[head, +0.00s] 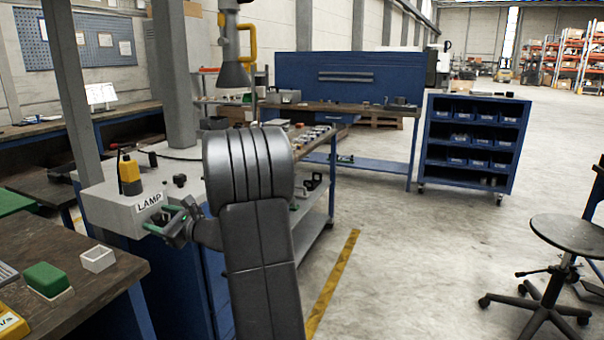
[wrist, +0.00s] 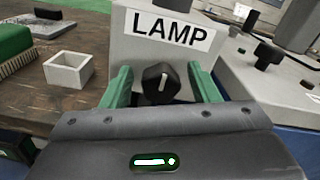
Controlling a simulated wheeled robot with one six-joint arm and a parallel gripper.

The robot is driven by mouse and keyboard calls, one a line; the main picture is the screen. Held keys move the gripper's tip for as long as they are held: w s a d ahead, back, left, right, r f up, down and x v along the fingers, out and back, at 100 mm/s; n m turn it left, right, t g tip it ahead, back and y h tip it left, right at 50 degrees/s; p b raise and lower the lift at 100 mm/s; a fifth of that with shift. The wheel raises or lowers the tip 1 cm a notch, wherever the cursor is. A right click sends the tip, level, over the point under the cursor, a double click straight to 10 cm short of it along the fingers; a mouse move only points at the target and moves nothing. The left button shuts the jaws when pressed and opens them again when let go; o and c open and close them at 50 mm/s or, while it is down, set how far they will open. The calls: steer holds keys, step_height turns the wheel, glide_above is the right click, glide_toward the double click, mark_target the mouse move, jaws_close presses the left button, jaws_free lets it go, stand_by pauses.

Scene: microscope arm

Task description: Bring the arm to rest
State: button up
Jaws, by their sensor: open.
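My gripper (wrist: 163,85) is open in the wrist view, with its two green fingers apart on either side of a black knob (wrist: 161,84) with a white mark. Whether the fingers touch the knob cannot be told. The knob is below the LAMP label (wrist: 172,31) on the front of a light grey box. In the head view my gripper (head: 166,221) is at the front of the grey box (head: 110,205), just under its LAMP label (head: 149,202). My arm hides part of the area behind it.
A yellow and black device (head: 130,175) stands on the grey box. A wooden bench (head: 75,285) at the lower left holds a green brush (head: 47,279) and a small white open box (head: 97,259). A blue shelf cart (head: 473,145) and a stool (head: 566,237) stand right. Open floor lies between.

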steer(key=shift+w+d+r+m+p, duration=0.1)
steer(key=shift+r+m+p, duration=0.05)
steer(key=shift+m+p, duration=1.95)
steer(key=shift+r+m+p, duration=0.1)
steer(key=shift+m+p, duration=1.2)
steer(key=shift+p, duration=1.6)
steer(key=m+p, duration=0.3)
steer(key=p, duration=0.2)
steer(key=shift+m+p, duration=0.35)
steer(key=shift+m, duration=0.05)
steer(key=shift+w+f+m+p, duration=0.1)
steer(key=shift+f+m+p, duration=0.05)
steer(key=shift+m+p, duration=0.9)
steer(key=shift+f, duration=0.15)
